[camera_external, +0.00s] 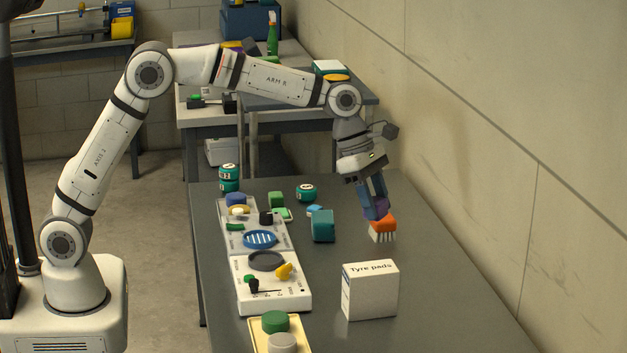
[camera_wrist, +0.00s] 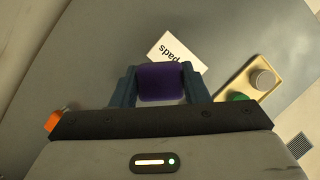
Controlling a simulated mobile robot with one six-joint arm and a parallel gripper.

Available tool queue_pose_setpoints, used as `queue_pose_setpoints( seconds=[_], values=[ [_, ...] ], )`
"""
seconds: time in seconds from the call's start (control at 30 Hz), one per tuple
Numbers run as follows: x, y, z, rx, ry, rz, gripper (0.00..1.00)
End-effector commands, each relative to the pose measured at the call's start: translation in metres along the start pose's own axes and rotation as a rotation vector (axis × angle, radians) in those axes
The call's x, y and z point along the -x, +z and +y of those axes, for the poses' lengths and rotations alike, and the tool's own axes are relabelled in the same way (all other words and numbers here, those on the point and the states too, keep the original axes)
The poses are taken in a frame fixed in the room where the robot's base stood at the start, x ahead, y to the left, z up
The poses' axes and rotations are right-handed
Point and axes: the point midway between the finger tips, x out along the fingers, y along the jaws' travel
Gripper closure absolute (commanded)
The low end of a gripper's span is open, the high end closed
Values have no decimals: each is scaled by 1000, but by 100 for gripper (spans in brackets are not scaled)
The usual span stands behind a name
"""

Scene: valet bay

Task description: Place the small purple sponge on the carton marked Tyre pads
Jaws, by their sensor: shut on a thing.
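My gripper (camera_external: 373,197) is shut on the small purple sponge (camera_external: 375,209), just above and beside an orange brush. In the wrist view the purple sponge (camera_wrist: 160,82) sits between the two fingers of my gripper (camera_wrist: 158,88). The white carton marked Tyre pads (camera_external: 370,291) stands upright on the table, nearer the camera than my gripper. In the wrist view the carton (camera_wrist: 190,51) shows beyond the sponge, which hides part of it.
The orange brush (camera_external: 382,224) with pale bristles stands behind the carton. A teal block (camera_external: 323,226) stands to its left. A white panel (camera_external: 272,285) with knobs and a yellow tray (camera_external: 262,330) lie left of the carton. The table's right side is clear.

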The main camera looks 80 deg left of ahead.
Motion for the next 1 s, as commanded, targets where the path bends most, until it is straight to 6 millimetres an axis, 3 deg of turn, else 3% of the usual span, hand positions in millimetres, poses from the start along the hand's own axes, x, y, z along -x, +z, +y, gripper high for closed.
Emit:
queue_pose_setpoints(
  seconds=[0.07, 0.2, 0.5, 0.9, 1.0],
  values=[
    [0, 8, -17, -22, -9, 0, 80],
    [-8, 10, -30, -36, -16, 2, 80],
    [-54, -9, -30, -35, -17, 2, 80],
    [-92, -25, -30, -36, -16, 1, 80],
    [-93, -25, -29, -36, -14, -1, 80]
  ],
)
